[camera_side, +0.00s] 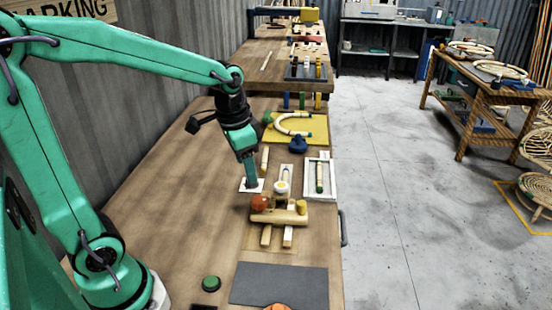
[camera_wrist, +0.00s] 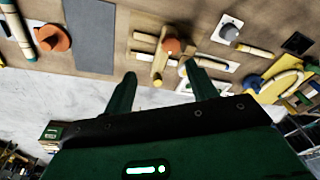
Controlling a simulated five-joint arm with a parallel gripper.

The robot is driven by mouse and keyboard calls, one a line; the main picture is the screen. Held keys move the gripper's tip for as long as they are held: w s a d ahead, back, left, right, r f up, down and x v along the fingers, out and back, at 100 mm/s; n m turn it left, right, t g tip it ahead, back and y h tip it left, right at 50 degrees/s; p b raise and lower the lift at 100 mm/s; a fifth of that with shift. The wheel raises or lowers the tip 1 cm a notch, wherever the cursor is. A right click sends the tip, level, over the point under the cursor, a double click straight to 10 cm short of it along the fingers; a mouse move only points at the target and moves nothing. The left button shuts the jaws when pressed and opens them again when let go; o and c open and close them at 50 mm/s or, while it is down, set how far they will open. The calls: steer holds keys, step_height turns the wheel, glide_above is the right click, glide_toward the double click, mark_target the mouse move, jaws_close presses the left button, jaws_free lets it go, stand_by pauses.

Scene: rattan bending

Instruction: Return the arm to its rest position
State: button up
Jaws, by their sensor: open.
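My gripper (camera_side: 250,182) hangs from the green arm over the workbench (camera_side: 165,190), pointing down. In the side view its tip overlaps a small white plate (camera_side: 243,187); I cannot tell the gap between them. In the wrist view my gripper (camera_wrist: 161,85) shows two dark green fingers spread apart with nothing held between them. The arm reaches out over the bench from the left, bent at the elbow. A wooden jig (camera_side: 279,217) with an orange knob (camera_side: 259,203) stands nearer the side camera than the gripper.
A white tray (camera_side: 331,173) with a green-and-tan rod lies right of the gripper. Behind are a blue knob (camera_side: 298,145) and a curved cane on a yellow board (camera_side: 317,131). A grey mat (camera_side: 262,283) and green button (camera_side: 211,283) lie in front. The bench's left part is clear.

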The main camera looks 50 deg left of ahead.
steer(key=s+d+r+n+t, duration=0.2)
steer(key=s+r+n+t, duration=0.1)
steer(key=s, duration=0.8)
steer(key=shift+d+r+t, duration=0.35)
steer(key=shift+r+t, duration=0.05)
steer(key=shift+r, duration=0.25)
